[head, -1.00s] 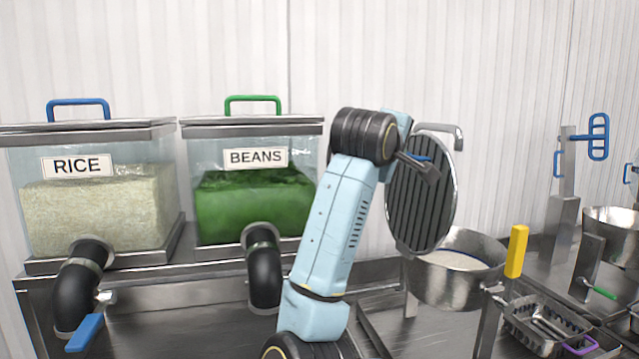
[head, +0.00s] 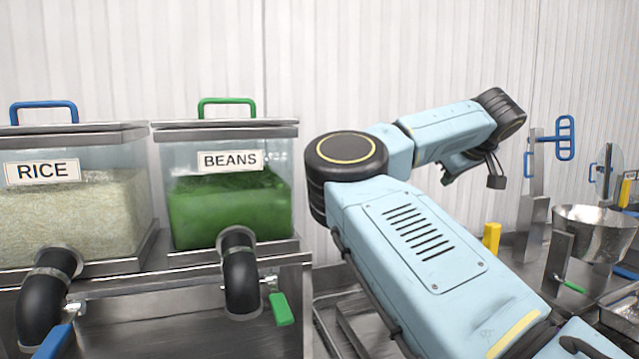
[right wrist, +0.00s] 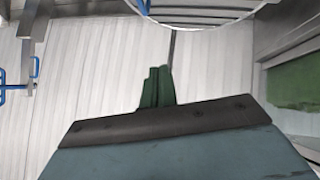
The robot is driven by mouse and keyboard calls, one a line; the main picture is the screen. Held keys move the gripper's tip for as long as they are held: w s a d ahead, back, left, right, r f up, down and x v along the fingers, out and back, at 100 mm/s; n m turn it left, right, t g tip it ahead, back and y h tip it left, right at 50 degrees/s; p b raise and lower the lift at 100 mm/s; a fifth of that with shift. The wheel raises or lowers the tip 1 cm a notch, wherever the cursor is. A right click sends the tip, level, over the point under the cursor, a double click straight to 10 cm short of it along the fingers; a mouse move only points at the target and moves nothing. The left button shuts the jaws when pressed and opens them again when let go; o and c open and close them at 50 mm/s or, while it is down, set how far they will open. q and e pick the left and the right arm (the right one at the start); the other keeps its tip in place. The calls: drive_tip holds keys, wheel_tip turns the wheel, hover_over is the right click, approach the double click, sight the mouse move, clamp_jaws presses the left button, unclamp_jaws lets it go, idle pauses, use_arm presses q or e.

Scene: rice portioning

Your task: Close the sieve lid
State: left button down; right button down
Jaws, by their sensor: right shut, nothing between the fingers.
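The sieve lid is hidden behind my right arm in the head view. In the right wrist view, a round metal rim with slats, which looks like the sieve lid (right wrist: 215,14), crosses the top edge. My right gripper (head: 495,181) is at the far end of the raised arm, in front of the wall. Its dark green fingers (right wrist: 156,87) are together and empty in the right wrist view, apart from the rim in the picture. The sieve pot is also hidden behind the arm. My left gripper is not in view.
The rice bin (head: 75,225) and the beans bin (head: 230,205) stand at left, each with a black spout. A yellow handle (head: 491,236) shows beyond my arm. A metal bowl (head: 595,228) and a stand with a blue handle (head: 565,138) are at right.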

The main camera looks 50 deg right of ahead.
drive_tip(key=s+d+f+y, duration=0.1)
drive_tip(key=f, duration=0.1)
drive_tip(key=d+f+m+t+y, duration=0.1)
drive_tip(key=d+f, duration=0.1)
drive_tip(key=f, duration=0.1)
drive_tip(key=s+d+f+m+y, duration=0.1)
drive_tip(key=d+f, duration=0.1)
drive_tip(key=f, duration=0.1)
drive_tip(key=shift+s+b, duration=0.3)
drive_tip(key=shift+d+f, duration=0.15)
drive_tip(key=shift+f, duration=0.55)
drive_tip(key=shift+s+f, duration=0.1)
drive_tip(key=shift+s, duration=0.05)
drive_tip(key=shift+f, duration=0.1)
drive_tip(key=shift+r+p, duration=0.35)
drive_tip(key=shift+r, duration=0.25)
drive_tip(key=d+r+p+v, duration=0.1)
drive_tip(key=d+v, duration=0.1)
drive_tip(key=v, duration=1)
drive_tip(key=shift+w+r+t+p, duration=0.25)
drive_tip(key=shift+t+p, duration=0.05)
drive_tip(key=shift+p, duration=0.1)
